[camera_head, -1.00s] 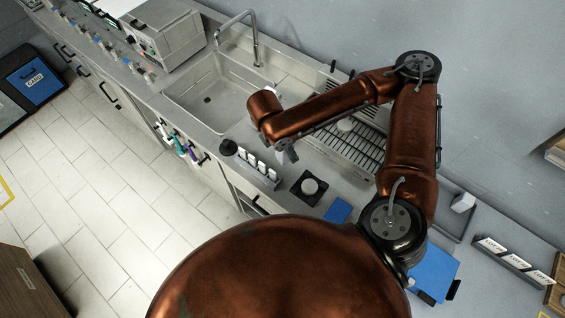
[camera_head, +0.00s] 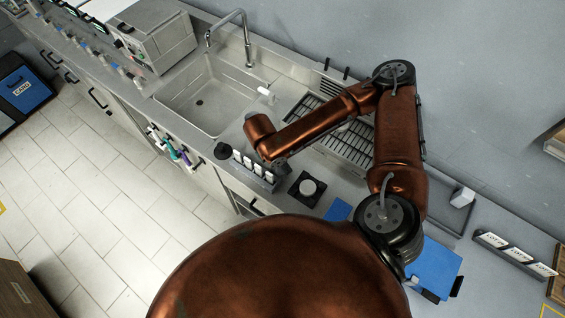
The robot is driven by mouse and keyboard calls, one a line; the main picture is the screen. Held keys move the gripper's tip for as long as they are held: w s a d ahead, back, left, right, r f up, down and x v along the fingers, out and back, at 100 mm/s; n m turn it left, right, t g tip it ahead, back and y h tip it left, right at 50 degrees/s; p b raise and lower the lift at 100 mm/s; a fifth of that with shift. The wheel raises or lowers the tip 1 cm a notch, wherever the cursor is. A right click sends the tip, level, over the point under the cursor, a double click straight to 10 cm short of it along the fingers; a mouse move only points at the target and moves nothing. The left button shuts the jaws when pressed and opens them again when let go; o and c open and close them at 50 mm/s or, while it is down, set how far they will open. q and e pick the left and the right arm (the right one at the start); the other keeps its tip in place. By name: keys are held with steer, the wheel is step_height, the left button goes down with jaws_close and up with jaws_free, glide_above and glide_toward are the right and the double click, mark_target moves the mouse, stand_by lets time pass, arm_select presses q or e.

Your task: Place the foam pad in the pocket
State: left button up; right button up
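I cannot tell for sure which thing is the foam pad or which is the pocket. A round white piece (camera_head: 308,187) sits on a black square base (camera_head: 298,197) on the counter. A small flat blue pad (camera_head: 338,210) lies to its right, partly hidden by my body. A larger blue sheet (camera_head: 436,268) lies at the lower right. My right arm bends over the counter, its end above the rack of white-topped vials (camera_head: 252,167). The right gripper is mostly hidden under that arm end (camera_head: 277,161), and its fingers cannot be made out. My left gripper is out of view.
A sink (camera_head: 203,101) with a tall tap (camera_head: 243,35) lies left of the arm, beside a drying grid (camera_head: 350,143). A grey boxy device (camera_head: 152,35) stands at the upper left. Labelled white blocks (camera_head: 513,252) sit at the right.

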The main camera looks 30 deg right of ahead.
steer(key=shift+f, duration=0.1)
steer(key=o, duration=0.9)
steer(key=shift+o, duration=0.2)
